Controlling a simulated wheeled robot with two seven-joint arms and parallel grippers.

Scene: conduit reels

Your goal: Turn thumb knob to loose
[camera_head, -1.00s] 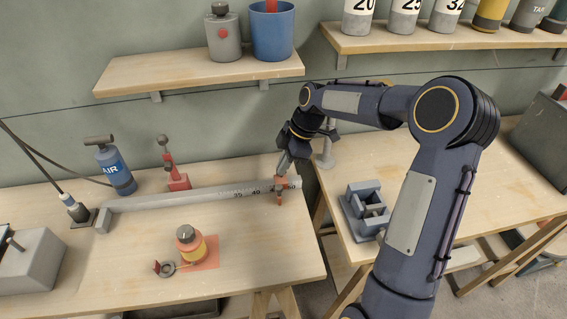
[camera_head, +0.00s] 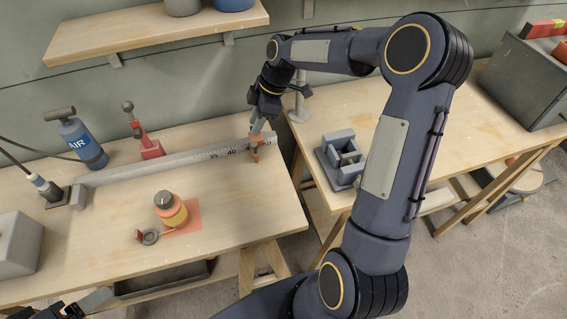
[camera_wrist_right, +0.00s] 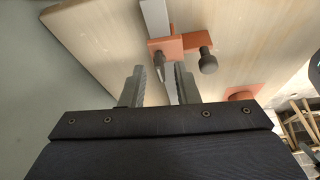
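The rail (camera_head: 165,167) is a long grey bar with printed numbers on the left bench. An orange slider (camera_head: 254,152) sits near its right end. In the right wrist view, the orange slider (camera_wrist_right: 180,46) is around the grey bar. A dark round thumb knob (camera_wrist_right: 208,61) sticks out from its right side. My right gripper (camera_wrist_right: 158,72) is open, its two fingers below the slider in that view and the knob right of them, not between them. In the head view my right gripper (camera_head: 262,128) hangs just above the slider. My left gripper (camera_head: 82,304) shows partly at the bottom left.
A yellow and orange reel (camera_head: 172,211) stands on the bench front. A blue air bottle (camera_head: 83,144) and a red tool (camera_head: 145,138) stand behind the rail. A grey clamp block (camera_head: 342,160) is on the right bench, across a gap.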

